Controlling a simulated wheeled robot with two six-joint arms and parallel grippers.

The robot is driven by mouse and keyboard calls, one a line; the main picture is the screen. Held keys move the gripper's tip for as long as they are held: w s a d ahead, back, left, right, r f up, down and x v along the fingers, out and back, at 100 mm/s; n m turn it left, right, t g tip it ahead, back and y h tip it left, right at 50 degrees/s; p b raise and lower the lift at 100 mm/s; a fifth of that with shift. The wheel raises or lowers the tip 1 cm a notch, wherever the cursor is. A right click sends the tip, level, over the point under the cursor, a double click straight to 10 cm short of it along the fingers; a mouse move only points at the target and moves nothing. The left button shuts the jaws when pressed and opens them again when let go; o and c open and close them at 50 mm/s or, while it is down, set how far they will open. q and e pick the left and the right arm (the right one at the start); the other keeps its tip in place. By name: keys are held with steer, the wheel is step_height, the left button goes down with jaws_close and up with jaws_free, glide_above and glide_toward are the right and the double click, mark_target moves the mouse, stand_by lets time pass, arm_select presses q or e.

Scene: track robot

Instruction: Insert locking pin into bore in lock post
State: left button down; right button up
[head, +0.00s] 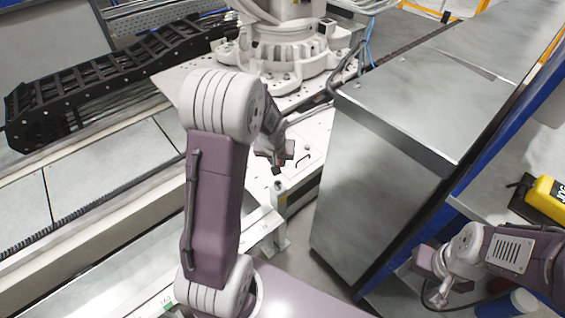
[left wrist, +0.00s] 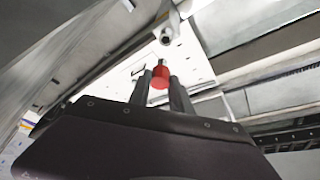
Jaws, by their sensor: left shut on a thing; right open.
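The locking pin (left wrist: 160,76) has a red head and sits between the two dark fingers of my left gripper (left wrist: 162,85) in the left wrist view. Its tip points away from the palm. A grey cylindrical end with a dark round opening (left wrist: 166,39), which looks like the lock post, lies just beyond the pin, apart from it in the picture. In the head view my left gripper (head: 279,166) is over the white base plate, and a little red shows at its fingers. The bore is not clear there. My right gripper (head: 432,280) is at the lower right, far from the post.
A large grey metal cabinet (head: 385,160) stands right of my left gripper. A white robot pedestal (head: 285,55) stands behind it. A black cable chain (head: 100,85) runs along the left. A yellow device (head: 546,198) lies on the surface at right, with a blue container (head: 510,303) below.

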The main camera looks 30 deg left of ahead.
arm_select(q)
steer(key=shift+f, duration=0.15)
steer(key=b, duration=0.5)
glide_above(278, 181)
steer(key=s, duration=0.2)
steer(key=f, duration=0.6)
steer(key=shift+w+d, duration=0.25)
steer(key=shift+d, duration=0.05)
steer(key=shift+f+b, duration=1.7)
steer(key=shift+f, duration=0.1)
stand_by(0.4)
steer(key=c, duration=1.1)
jaws_free()
steer(key=p+v, duration=0.4)
steer(key=v, duration=0.5)
steer(key=shift+p, duration=0.4)
